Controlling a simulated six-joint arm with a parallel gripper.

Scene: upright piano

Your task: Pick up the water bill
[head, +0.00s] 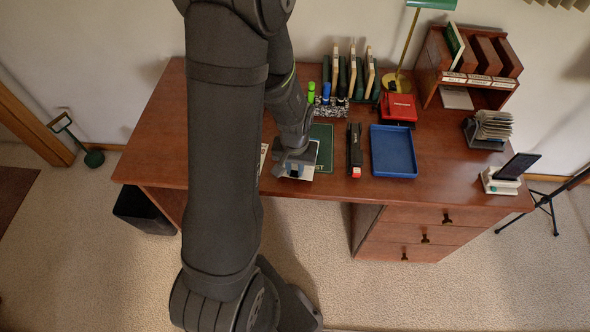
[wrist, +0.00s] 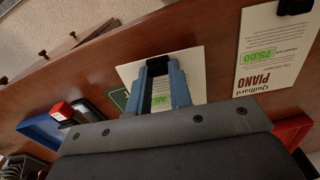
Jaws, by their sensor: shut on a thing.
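A white bill (wrist: 205,65) with a green-marked figure is at my gripper in the wrist view; its heading is hidden, so I cannot read whether it is the water bill. A black clip (wrist: 157,66) is on it, between the blue fingers of my gripper (wrist: 160,68). My gripper is shut on the bill at this clip. In the head view, my gripper (head: 293,168) and the white bill (head: 309,155) are at the desk's front edge, over part of a green mat (head: 321,135). I cannot tell whether the bill is clear of the desk.
A second bill, headed Quilhard Piano (wrist: 268,50), lies beside it with its own black clip. A black stapler-like thing (head: 354,150) and an empty blue tray (head: 393,152) are to the right. Pens, books, a red box (head: 398,108) and a lamp stand behind.

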